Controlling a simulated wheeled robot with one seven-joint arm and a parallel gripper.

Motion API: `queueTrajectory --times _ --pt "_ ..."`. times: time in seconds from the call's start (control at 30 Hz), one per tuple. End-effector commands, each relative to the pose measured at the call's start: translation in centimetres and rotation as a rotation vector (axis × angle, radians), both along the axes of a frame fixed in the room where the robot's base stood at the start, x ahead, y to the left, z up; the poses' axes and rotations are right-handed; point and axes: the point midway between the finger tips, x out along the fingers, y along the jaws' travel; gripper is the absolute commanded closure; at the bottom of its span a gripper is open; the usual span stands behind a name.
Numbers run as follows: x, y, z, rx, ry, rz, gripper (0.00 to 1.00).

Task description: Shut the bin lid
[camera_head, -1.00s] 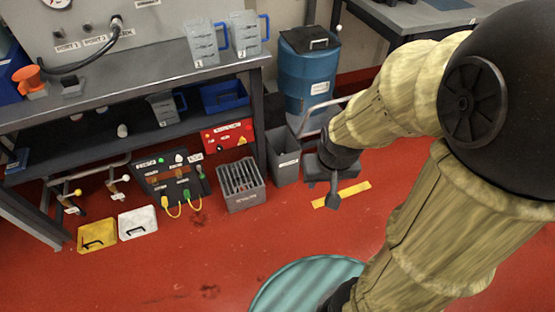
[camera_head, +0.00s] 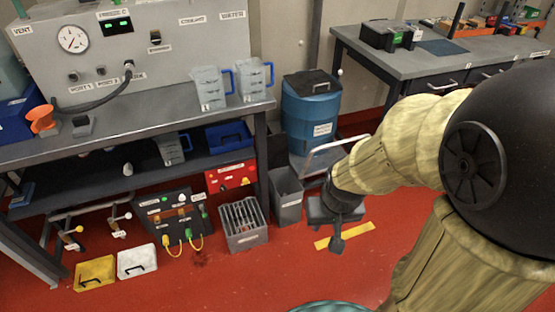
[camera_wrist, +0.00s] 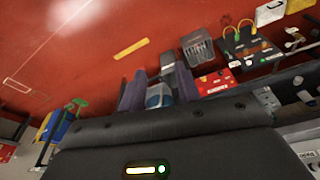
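A smaller grey bin (camera_head: 287,207), open at the top, stands in front. My gripper (camera_head: 337,240) points down in front of the drum, right of the grey bin, apart from the lid. In the wrist view two dark fingers (camera_wrist: 158,82) stand apart, with part of the blue drum (camera_wrist: 158,98) showing between them. Nothing is held.
A grey slotted crate (camera_head: 243,225) and a wired panel (camera_head: 176,222) stand on the floor at the left, below the grey bench (camera_head: 120,125). A pale handrail (camera_head: 325,149) is close to the drum. A second table (camera_head: 410,62) is behind. Red floor around the yellow strip (camera_head: 345,236) is clear.

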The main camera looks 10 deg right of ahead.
Motion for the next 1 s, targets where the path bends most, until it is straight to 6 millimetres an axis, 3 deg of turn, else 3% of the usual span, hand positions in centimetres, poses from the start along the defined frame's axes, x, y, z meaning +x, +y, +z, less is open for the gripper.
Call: queueTrajectory --times 0.03,0.17,0.5,0.6,0.73,1.0 --pt "0.0 0.0 1.9 0.000 0.000 0.000 0.77" --pt "0.0 0.0 5.4 0.000 -0.001 0.000 1.00" --pt "0.0 0.0 14.1 0.000 -0.001 0.000 1.00" --pt "0.0 0.0 15.9 0.000 -0.001 0.000 1.00" --pt "0.0 0.0 16.8 0.000 -0.001 0.000 1.00" --pt "0.0 0.0 16.6 0.000 0.000 0.000 1.00"
